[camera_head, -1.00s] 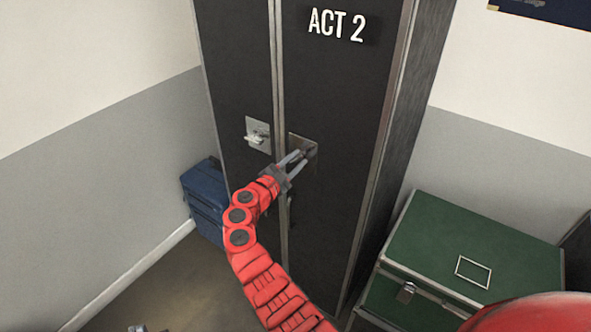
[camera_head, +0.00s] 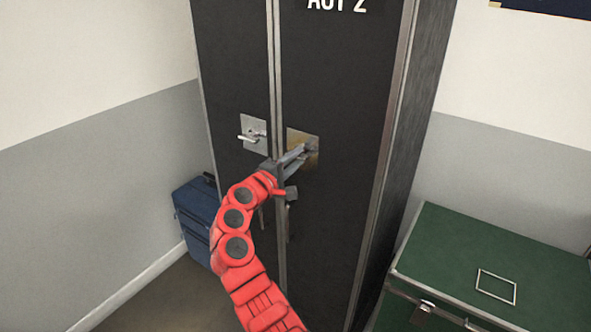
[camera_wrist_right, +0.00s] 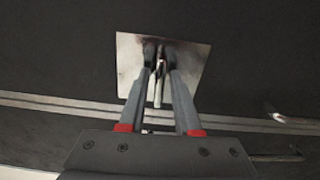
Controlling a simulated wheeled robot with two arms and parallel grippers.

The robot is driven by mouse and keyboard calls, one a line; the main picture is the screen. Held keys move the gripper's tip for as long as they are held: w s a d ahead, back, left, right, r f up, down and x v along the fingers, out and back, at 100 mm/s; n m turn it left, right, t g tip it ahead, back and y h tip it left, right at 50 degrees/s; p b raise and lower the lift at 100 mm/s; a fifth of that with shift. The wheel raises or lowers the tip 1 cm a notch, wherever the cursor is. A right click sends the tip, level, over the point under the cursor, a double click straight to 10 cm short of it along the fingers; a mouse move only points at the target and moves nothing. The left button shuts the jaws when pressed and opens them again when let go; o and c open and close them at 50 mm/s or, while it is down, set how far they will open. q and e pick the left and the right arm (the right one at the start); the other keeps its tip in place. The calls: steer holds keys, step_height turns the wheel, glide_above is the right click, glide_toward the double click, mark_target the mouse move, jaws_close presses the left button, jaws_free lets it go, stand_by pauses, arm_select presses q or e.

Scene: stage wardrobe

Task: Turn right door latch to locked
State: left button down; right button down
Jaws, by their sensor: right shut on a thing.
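The right door (camera_head: 340,95) of the black wardrobe case bears part of the "ACT 2" lettering. Its latch plate (camera_head: 312,157) is a metal square beside the centre seam. In the right wrist view, the latch handle (camera_wrist_right: 158,88) is a slim metal lever between the fingers on the plate (camera_wrist_right: 192,60). My right gripper (camera_head: 306,150) is at this plate, and its fingers (camera_wrist_right: 160,60) are closed on the handle. In the head view the fingers largely hide the handle. My left gripper is not in view.
The left door has its own latch (camera_head: 252,136) on a metal plate, close to my right gripper. A green trunk (camera_head: 500,250) stands at the lower right. A blue suitcase (camera_head: 195,212) stands at the left, by the grey and white wall.

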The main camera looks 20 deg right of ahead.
steer(key=shift+f+m+b, duration=0.1)
steer(key=shift+m+b, duration=0.25)
steer(key=shift+m, duration=0.05)
steer(key=c, duration=0.9)
jaws_free()
steer(key=b+v, duration=0.2)
steer(key=v, duration=1.5)
steer(key=shift+s+a, duration=0.15)
